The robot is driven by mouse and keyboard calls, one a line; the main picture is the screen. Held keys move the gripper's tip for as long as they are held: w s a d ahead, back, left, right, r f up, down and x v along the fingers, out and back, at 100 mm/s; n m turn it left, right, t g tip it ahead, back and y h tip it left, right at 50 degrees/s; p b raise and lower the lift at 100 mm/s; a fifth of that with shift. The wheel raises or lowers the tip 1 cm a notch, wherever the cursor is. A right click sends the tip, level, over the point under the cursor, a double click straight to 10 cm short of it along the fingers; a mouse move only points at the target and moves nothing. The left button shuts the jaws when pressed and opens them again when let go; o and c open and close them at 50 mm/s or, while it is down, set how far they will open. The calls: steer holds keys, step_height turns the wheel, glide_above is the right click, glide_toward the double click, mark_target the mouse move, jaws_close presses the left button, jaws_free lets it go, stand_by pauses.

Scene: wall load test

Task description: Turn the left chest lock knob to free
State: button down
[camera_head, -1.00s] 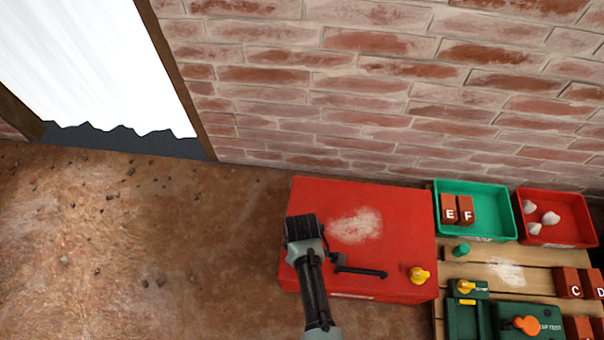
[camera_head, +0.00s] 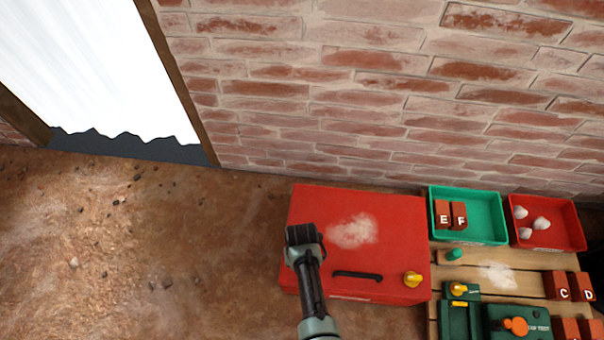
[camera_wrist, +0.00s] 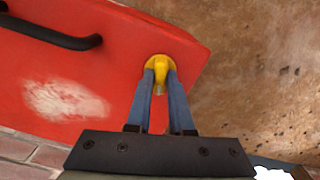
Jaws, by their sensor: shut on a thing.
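The red chest (camera_head: 385,215) sits on the ground by the brick wall, with its lid closed. Its left lock knob (camera_wrist: 158,64) is yellow and shows in the wrist view near the chest's corner. My gripper (camera_wrist: 160,82) is shut on this knob, one blue-grey finger on each side of its grip. The grip points down the wrist picture, between the fingers. In the head view my arm hides the left knob and my fingers. The yellow right knob (camera_head: 413,279) stands free at the chest's front right.
A black handle (camera_head: 358,275) lies between the knobs. Right of the chest, a wooden pallet (camera_head: 480,258) bears green equipment and lettered bricks. A green tray (camera_head: 485,215) and a red tray (camera_head: 560,232) stand behind. Bare dirt (camera_head: 150,240) lies left.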

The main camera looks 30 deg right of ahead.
steer(key=shift+m, duration=1.5)
steer(key=c, duration=0.8)
jaws_free()
steer(key=shift+p, duration=0.3)
step_height(320, 180, up, 13)
steer(key=p, duration=0.7)
steer(key=shift+p, duration=0.4)
